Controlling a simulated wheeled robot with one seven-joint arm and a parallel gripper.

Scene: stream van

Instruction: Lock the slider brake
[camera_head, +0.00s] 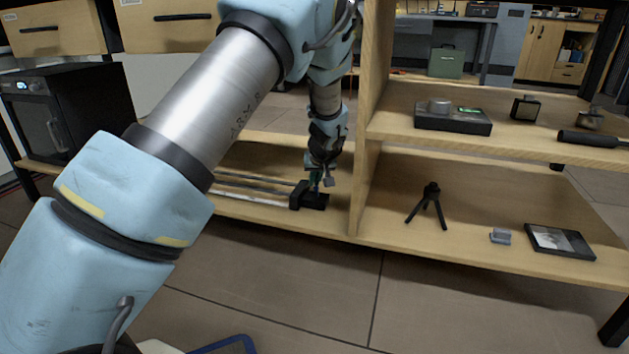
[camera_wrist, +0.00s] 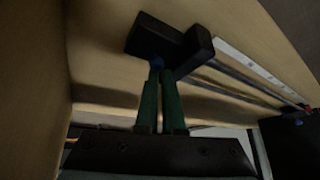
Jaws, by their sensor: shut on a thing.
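The slider lies on the lower shelf: two rails (camera_head: 255,189) with a black end block (camera_head: 312,198) at their right end. The block (camera_wrist: 190,52) and rails (camera_wrist: 240,80) also show in the wrist view. My gripper (camera_head: 319,183) reaches down to the block from above. The knob is mostly hidden between the fingertips. I cannot tell whether the brake is locked.
An upright wooden divider (camera_head: 370,130) stands close right of my gripper. Beyond it are a small tripod (camera_head: 430,205), a grey block (camera_head: 500,236) and a dark flat panel (camera_head: 560,241). The upper shelf (camera_head: 400,97) holds devices. A black oven-like box (camera_head: 62,110) stands at the left.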

